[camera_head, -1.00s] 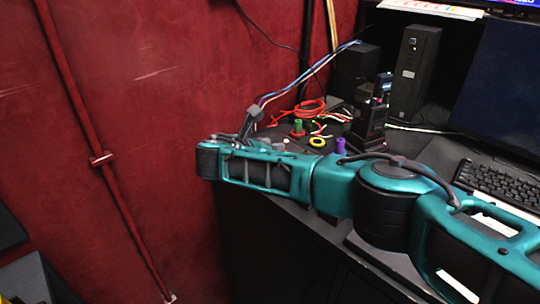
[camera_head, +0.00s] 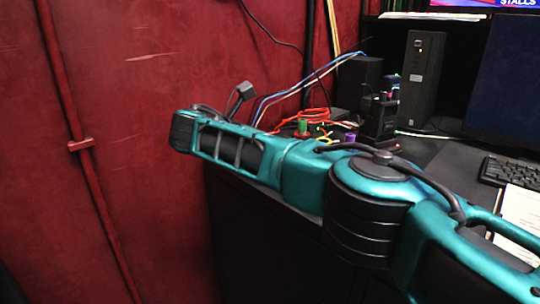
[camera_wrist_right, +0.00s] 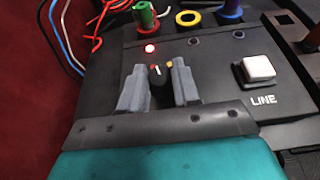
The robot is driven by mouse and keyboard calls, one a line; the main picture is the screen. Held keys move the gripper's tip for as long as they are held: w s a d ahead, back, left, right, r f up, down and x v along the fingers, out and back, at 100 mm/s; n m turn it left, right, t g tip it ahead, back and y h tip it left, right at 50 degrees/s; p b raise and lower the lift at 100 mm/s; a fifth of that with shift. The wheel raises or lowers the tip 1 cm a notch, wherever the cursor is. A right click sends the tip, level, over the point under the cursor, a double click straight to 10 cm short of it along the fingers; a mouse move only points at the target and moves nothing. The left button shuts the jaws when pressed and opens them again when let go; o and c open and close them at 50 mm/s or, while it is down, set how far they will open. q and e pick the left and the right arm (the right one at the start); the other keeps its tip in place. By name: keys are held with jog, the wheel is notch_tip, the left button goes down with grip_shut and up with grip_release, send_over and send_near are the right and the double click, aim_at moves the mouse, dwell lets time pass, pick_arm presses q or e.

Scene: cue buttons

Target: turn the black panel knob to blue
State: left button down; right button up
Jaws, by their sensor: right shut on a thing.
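The black panel knob (camera_wrist_right: 158,76) is in the right wrist view, with a pale pointer mark on top. It stands between the two grey fingers of my right gripper (camera_wrist_right: 158,82), which is shut on it. A yellow dot (camera_wrist_right: 169,64) is just right of the knob, and a glowing red light (camera_wrist_right: 151,48) is above it. Any blue mark around the knob is hidden or too small to tell. In the head view my right arm comes in from the right and hides the knob and the fingers. My left gripper is in neither view.
A white LINE button (camera_wrist_right: 258,67) sits right of the knob. A keyboard (camera_head: 508,171) and black tower (camera_head: 420,80) stand on the desk. A red wall (camera_head: 100,60) is at left.

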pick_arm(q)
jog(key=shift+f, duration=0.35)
pick_arm(e)
jog(key=shift+s+f, duration=0.15)
jog(key=shift+f, duration=0.15)
jog(key=o, duration=0.9)
jog(key=shift+s+r, duration=0.1)
jog(key=shift+o, duration=0.8)
jog(key=shift+r, duration=0.1)
